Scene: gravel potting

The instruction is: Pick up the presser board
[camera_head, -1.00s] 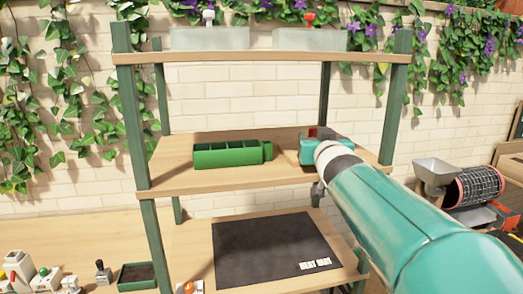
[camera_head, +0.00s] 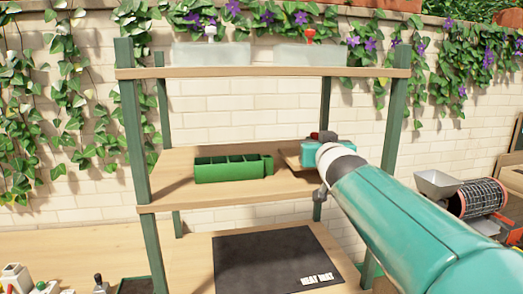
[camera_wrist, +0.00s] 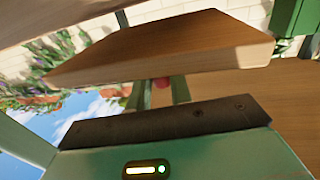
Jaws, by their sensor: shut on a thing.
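The presser board (camera_wrist: 160,45) is a flat wooden plate that fills the upper middle of the wrist view. In the head view the presser board (camera_head: 289,157) shows only as a tilted brown edge left of my teal wrist, just above the middle shelf. The rest of it is hidden behind my wrist and arm.
The green divided tray (camera_head: 228,170) sits left of the board on the middle shelf (camera_head: 175,185). Translucent bins (camera_head: 211,54) stand on the top shelf. Green posts (camera_head: 397,115) flank the rack. A black mat (camera_head: 265,262) lies below.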

